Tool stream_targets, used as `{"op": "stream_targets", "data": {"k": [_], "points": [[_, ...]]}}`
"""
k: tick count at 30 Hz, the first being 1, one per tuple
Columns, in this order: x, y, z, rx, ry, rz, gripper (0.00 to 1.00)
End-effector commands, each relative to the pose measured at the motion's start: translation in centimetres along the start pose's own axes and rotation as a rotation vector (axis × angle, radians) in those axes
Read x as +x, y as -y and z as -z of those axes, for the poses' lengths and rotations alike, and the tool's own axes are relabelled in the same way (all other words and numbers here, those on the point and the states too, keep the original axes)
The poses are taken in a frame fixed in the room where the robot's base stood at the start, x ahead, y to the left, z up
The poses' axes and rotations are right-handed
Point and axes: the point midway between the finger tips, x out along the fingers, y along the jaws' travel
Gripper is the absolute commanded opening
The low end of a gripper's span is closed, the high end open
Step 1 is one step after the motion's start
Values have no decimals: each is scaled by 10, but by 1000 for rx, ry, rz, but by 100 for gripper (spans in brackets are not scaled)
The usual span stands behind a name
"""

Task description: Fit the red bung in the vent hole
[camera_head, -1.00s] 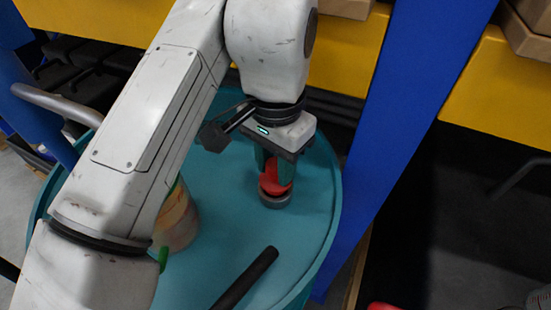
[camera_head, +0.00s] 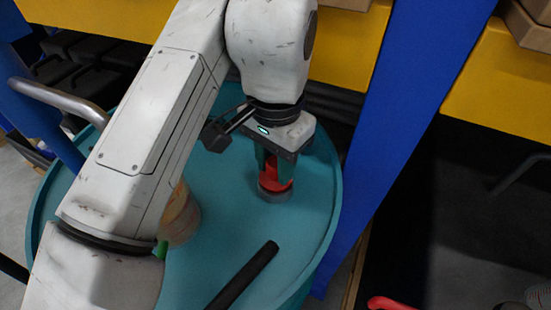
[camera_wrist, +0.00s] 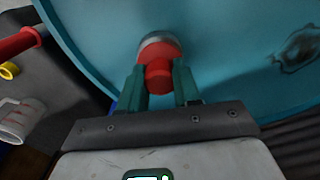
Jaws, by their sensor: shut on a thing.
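The red bung (camera_head: 276,176) is upright between the fingers of my gripper (camera_head: 278,170), which is shut on it. Below it on the round teal tabletop (camera_head: 225,220) is a short grey ring (camera_head: 275,195), which looks like the rim of the vent hole. In the wrist view the bung (camera_wrist: 158,75) shows its round knob between the two green fingers of my gripper (camera_wrist: 160,88), with its wider red flange over the grey ring (camera_wrist: 152,38). The bung meets or nearly meets the ring. The hole itself is hidden, so I cannot tell how deep the bung sits.
A black rod (camera_head: 243,277) lies on the tabletop in front of the ring. A tan rounded object (camera_head: 181,218) stands to the left, partly behind my arm. A blue post (camera_head: 385,150) rises close beside the table's right edge. The tabletop around the ring is clear.

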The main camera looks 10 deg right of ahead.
Motion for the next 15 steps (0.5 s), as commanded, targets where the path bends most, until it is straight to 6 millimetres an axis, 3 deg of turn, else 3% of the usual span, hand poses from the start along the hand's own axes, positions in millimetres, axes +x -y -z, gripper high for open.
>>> {"op": "stream_targets", "data": {"k": [15], "points": [[5,0,0,0,-1,0,0]]}}
